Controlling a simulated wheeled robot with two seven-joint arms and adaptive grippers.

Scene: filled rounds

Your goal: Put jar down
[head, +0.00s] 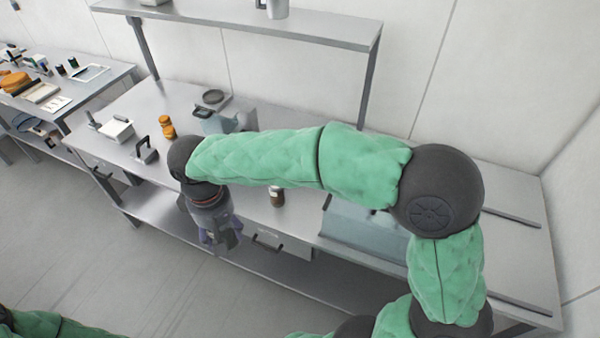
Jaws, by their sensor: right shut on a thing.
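My right gripper (222,238) points down in front of the steel counter's front edge, below the wrist of my green-sleeved right arm. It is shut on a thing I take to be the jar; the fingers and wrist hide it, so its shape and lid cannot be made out. A small brown jar (277,197) with a pale band stands upright on the counter, right of the gripper and apart from it. Two orange-lidded jars (167,128) stand close together further left on the counter. My left gripper is out of view.
The steel counter (300,222) holds a black-handled object (146,150), a white box (116,131) and a glass pot (212,122). A sink (365,230) lies right. Bare counter shows around the brown jar.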

